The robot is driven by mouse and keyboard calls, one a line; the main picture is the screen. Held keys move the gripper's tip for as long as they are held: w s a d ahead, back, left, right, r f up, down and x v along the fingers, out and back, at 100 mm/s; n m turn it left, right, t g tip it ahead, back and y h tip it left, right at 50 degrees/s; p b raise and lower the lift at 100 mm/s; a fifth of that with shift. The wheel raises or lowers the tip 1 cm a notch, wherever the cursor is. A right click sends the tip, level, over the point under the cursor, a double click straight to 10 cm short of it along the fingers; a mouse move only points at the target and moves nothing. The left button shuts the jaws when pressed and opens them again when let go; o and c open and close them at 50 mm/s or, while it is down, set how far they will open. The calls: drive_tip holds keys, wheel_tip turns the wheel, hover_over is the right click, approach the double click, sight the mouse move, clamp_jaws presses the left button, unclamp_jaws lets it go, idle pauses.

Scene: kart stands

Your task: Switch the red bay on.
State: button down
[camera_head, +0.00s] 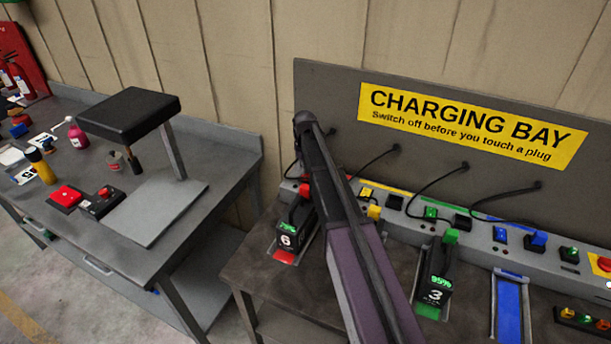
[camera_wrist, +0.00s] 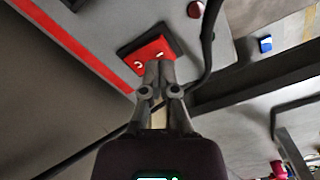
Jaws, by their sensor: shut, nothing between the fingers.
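The red switch (camera_wrist: 147,57), a red rocker with white marks in a dark frame, shows in the wrist view beside a red stripe. My gripper (camera_wrist: 159,66) is shut and empty, its fingertips overlapping the switch's lower right edge. I cannot tell whether they touch it, or which way the rocker is tipped. In the head view, the red bay holds a black battery (camera_head: 288,238) marked 6, with a green display. A red plug (camera_head: 304,190) stands on the ledge behind it. My arm crosses in front of the bay there and hides the gripper and the red switch.
The ledge continues right with a yellow plug (camera_head: 374,212), a green switch (camera_head: 430,213) and a blue plug (camera_head: 539,239). A battery (camera_head: 435,280) marked 3 sits in the green bay; the blue bay (camera_head: 509,305) is empty. A side table (camera_head: 235,155) stands left.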

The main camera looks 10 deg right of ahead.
sight(305, 176)
drive_tip(key=shift+f+b, duration=0.9)
drive_tip(key=shift+f, duration=0.05)
idle(0.9)
drive_tip(key=shift+r, duration=0.15)
drive_tip(key=shift+r+p, duration=3.35)
drive_tip(key=shift+p, duration=0.15)
drive_tip(key=shift+r, duration=0.15)
